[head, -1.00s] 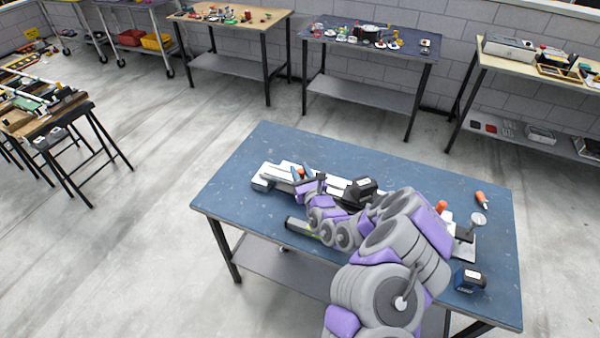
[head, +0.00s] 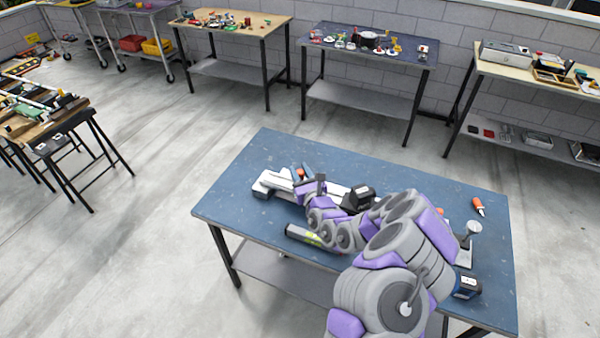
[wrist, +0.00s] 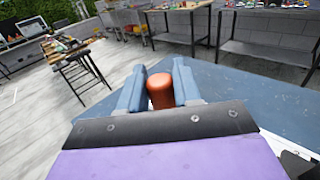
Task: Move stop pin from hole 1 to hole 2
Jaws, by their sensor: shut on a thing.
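My gripper (wrist: 159,90) has its two blue-grey fingers shut on the stop pin (wrist: 186,82), whose orange-red rounded top shows between the fingertips in the wrist view. In the head view my gripper (head: 300,174) is over the left part of the long white grip truck (head: 268,182) on the blue table, and the stop pin's orange top is a small spot between the fingers. The lower end of the pin and the holes are hidden, so I cannot tell whether the pin is in a hole.
The blue table (head: 232,198) also holds an orange-handled tool (head: 478,206), a black cylinder (head: 305,236) at the front edge and a dark blue box (head: 467,286). My arm covers the truck's middle. The table's back strip is clear. Other benches stand well behind.

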